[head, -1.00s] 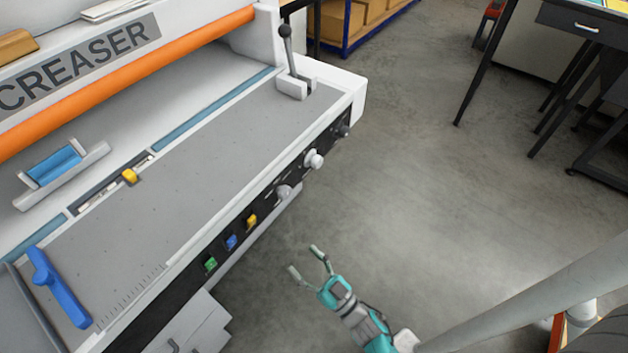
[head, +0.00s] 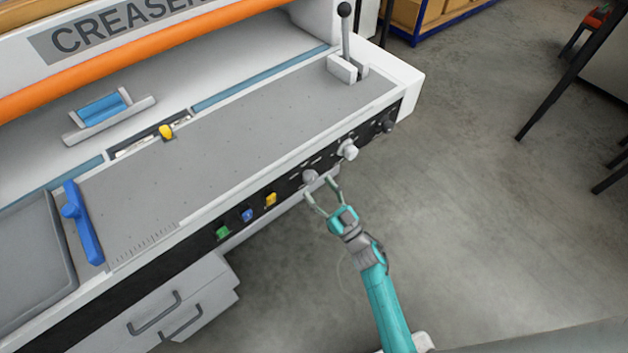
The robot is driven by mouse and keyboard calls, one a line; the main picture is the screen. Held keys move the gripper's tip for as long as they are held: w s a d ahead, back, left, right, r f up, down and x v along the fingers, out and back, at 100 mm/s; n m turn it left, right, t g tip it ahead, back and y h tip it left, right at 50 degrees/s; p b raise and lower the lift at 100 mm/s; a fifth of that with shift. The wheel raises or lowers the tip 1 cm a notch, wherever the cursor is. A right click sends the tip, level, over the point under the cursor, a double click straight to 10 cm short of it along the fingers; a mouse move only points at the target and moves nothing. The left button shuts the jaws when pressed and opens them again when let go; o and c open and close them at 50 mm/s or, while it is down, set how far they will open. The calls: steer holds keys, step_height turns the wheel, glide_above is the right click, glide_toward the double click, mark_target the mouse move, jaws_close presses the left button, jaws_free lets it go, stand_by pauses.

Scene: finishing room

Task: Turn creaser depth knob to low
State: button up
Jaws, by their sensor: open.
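The creaser (head: 240,155) is a big grey-white machine with an orange bar and a black front panel. The panel carries a grey knob (head: 310,176), a white knob (head: 348,150) and a dark knob (head: 388,124) toward its right end. Their labels are too small to read, so I cannot tell which one sets the depth. My gripper (head: 321,194) is open at the front panel, its fingertips close to the grey knob, one on each side of it in the picture. I cannot tell whether they touch it.
Green (head: 223,232), blue (head: 247,216) and yellow (head: 270,199) buttons sit left of the grey knob. A lever (head: 345,35) stands on the creaser's right end. Drawers (head: 180,315) jut out below the panel. The floor (head: 480,220) to the right is clear.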

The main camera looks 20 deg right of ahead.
mark_target(315, 180)
steer(key=shift+x, duration=1.55)
steer(key=c, duration=1.1)
steer(key=shift+n+y, duration=0.3)
steer(key=shift+n, duration=0.2)
steer(key=n+g+y, duration=0.1)
steer(key=n, duration=0.1)
steer(key=n+y, duration=0.1)
steer(key=n, duration=0.2)
steer(key=n+g+y, duration=0.1)
steer(key=n, duration=0.2)
steer(key=shift+d+g, duration=0.15)
steer(key=shift+g, duration=0.15)
steer(key=n+g+y, duration=0.1)
steer(key=n, duration=0.2)
steer(key=n+g, duration=0.1)
steer(key=n, duration=0.3)
steer(key=shift+r+g+y, duration=0.1)
steer(key=shift+g+y, duration=0.3)
